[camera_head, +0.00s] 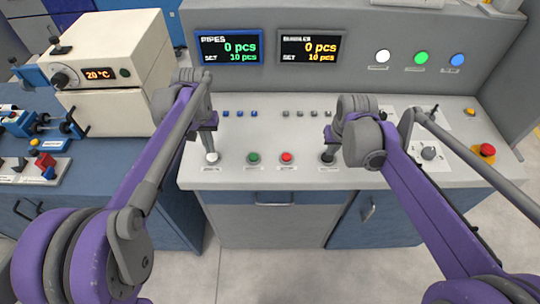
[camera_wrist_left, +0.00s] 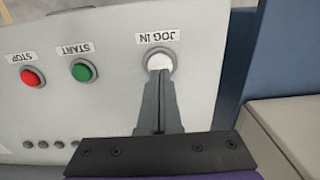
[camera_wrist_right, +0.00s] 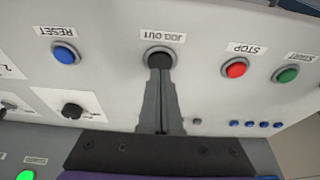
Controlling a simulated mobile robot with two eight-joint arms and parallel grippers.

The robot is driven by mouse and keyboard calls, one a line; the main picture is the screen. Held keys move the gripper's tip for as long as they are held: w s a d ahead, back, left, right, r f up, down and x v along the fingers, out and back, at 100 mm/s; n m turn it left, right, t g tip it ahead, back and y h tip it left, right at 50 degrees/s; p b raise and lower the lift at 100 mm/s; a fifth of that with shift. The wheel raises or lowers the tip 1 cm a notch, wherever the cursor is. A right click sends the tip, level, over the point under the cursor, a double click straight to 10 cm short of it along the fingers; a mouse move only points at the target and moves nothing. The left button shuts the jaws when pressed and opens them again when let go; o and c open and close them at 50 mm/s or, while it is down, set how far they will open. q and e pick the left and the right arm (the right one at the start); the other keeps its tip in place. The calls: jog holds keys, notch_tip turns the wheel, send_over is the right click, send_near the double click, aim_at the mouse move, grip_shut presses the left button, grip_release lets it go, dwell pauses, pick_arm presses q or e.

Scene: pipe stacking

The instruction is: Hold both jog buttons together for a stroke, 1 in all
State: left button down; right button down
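The white JOG IN button (camera_head: 212,158) is at the left front of the grey console panel; it also shows in the left wrist view (camera_wrist_left: 160,61). My left gripper (camera_wrist_left: 158,76) is shut and empty, its tips at the edge of this button. The black JOG OUT button (camera_wrist_right: 159,59) is to the right of the red STOP button in the head view. My right gripper (camera_wrist_right: 158,74) is shut and empty, its tips at the edge of the black button. I cannot tell whether either tip touches or presses its button.
The green START (camera_head: 254,158) and red STOP (camera_head: 287,157) buttons lie between my grippers. A blue RESET button (camera_wrist_right: 65,54) and a red emergency stop (camera_head: 485,150) are further right. Two displays (camera_head: 229,47) (camera_head: 310,46) read 0 pcs, set 10 pcs.

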aim_at(213, 157)
pick_arm(q)
jog(key=shift+f, duration=1.35)
jog(key=shift+s+f, duration=0.1)
jog(key=shift+f, duration=0.15)
jog(key=shift+s, duration=0.1)
pick_arm(e)
jog(key=shift+s+f, duration=0.1)
jog(key=shift+f, duration=1.55)
pick_arm(q)
jog(key=shift+d, duration=0.1)
jog(key=shift+s+f, duration=0.1)
pick_arm(e)
jog(key=shift+s+f, duration=0.15)
jog(key=shift+f, duration=0.15)
jog(key=shift+r, duration=0.1)
dwell(0.6)
jog(key=shift+r, duration=2.05)
